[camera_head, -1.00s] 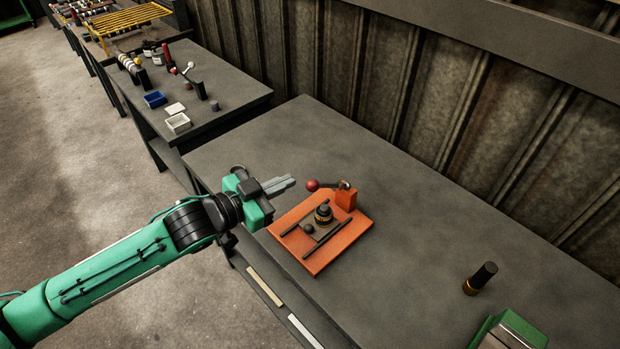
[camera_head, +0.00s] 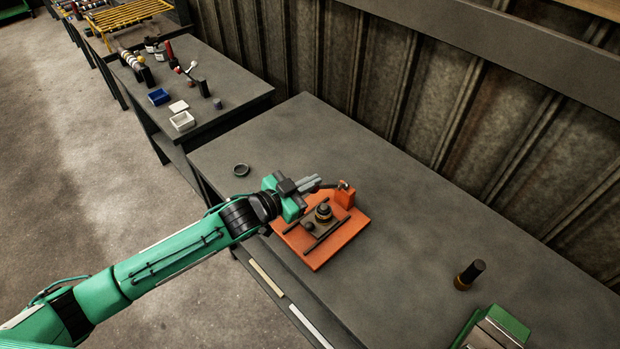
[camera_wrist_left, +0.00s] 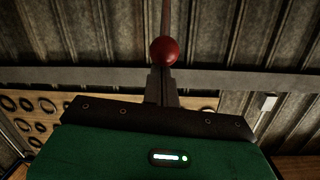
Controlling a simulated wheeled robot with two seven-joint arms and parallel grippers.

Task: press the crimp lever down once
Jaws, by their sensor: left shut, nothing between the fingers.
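The crimp press has an orange base plate (camera_head: 350,231) on the near table, with an orange pivot block (camera_head: 346,195) at its back corner. Its lever (camera_head: 331,186) runs left from the block. In the head view the red knob is mostly hidden by my gripper. In the left wrist view the red knob (camera_wrist_left: 164,50) shows just beyond the fingertips, with the rod behind it. My left gripper (camera_head: 314,181) is shut and empty, its fingers at the knob end of the lever; it also shows in the wrist view (camera_wrist_left: 163,84). I cannot tell whether they touch.
A black cylindrical part (camera_head: 323,212) stands on the press between dark rails. A dark ring (camera_head: 241,169) lies on the table behind my wrist. The table's back right is clear.

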